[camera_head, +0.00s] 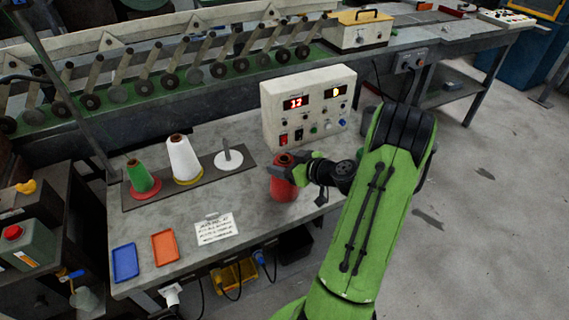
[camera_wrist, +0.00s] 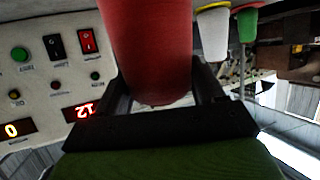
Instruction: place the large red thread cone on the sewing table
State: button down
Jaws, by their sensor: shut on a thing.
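The large red thread cone (camera_head: 284,178) is upright at the right part of the grey sewing table (camera_head: 240,225), in front of the control box. Its base is at or just above the tabletop; I cannot tell which. My gripper (camera_head: 294,170) is shut on the cone from the right side. In the wrist view the red cone (camera_wrist: 152,50) fills the space between the fingers of my gripper (camera_wrist: 160,88). Part of the cone is hidden behind the fingers in the head view.
A dark rack holds a green cone (camera_head: 140,176), a white cone (camera_head: 183,158) and a bare spindle on a white disc (camera_head: 229,160). The control box (camera_head: 308,105) stands close behind. A blue tray (camera_head: 125,262), an orange tray (camera_head: 165,247) and a paper note (camera_head: 215,229) lie in front.

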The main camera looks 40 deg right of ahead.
jog(key=shift+c, duration=0.6)
grip_release()
jog(key=v, duration=1.2)
jog(key=w+a+r+n+g+y, duration=0.1)
jog(key=w+a+g, duration=0.15)
jog(key=a, duration=0.55)
jog(key=w+a+r+n+g+y, duration=0.15)
jog(key=a+g, duration=0.25)
jog(key=a, duration=0.5)
jog(key=s+a+r+m+h, duration=0.2)
jog(key=s+a+r, duration=0.1)
jog(key=s+a, duration=0.2)
jog(key=s+a+r+m+g+h, duration=0.1)
jog(key=s+a+r, duration=0.3)
jog(key=s, duration=0.4)
jog(key=shift+a+m+h+p, duration=0.35)
jog(key=shift+a+h+p, duration=0.1)
jog(key=shift+a, duration=0.2)
